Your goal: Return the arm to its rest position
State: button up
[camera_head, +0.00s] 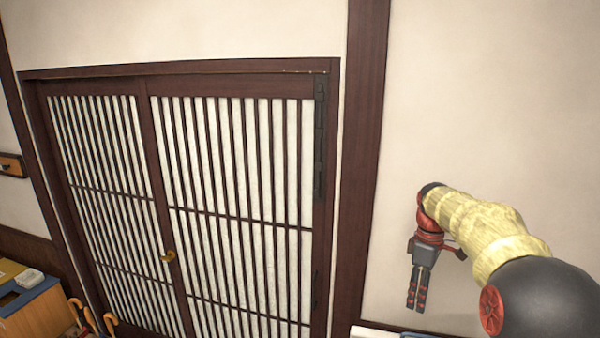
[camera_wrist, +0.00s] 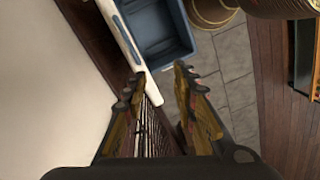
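My arm reaches in from the lower right of the head view, its pale yellow links bent at a red wrist. My gripper (camera_head: 417,306) hangs from it, fingers pointing down, in front of the plain cream wall. In the wrist view my gripper (camera_wrist: 160,80) shows its two fingers apart, with a clear gap and nothing between them. It is above the floor area, with no contact visible.
A slatted sliding door (camera_head: 240,190) stands left of my arm. Umbrella handles (camera_head: 110,322) and a wooden cabinet (camera_head: 38,318) are at lower left. The wrist view shows a blue bin (camera_wrist: 160,45), a white ledge (camera_wrist: 126,38) and grey floor tiles (camera_wrist: 236,70) below.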

jog(key=s+a+r+m+t+b, duration=0.2)
jog(key=s+a+m+b, duration=0.15)
jog(key=s, duration=0.55)
jog(key=s+a+r+m+t+b, duration=0.1)
jog(key=s+a+m+t+b, duration=0.1)
jog(key=s+a, duration=0.5)
jog(key=s+a+f+m+t+b, duration=0.1)
jog(key=s+f, duration=0.3)
jog(key=s, duration=0.4)
jog(key=s+a+f+m+t+b, duration=0.1)
jog(key=s+f+m, duration=0.3)
jog(key=s, duration=0.4)
jog(key=shift+s+f+t+b, duration=0.15)
jog(key=shift+f+t+b, duration=0.25)
jog(key=shift+b, duration=0.45)
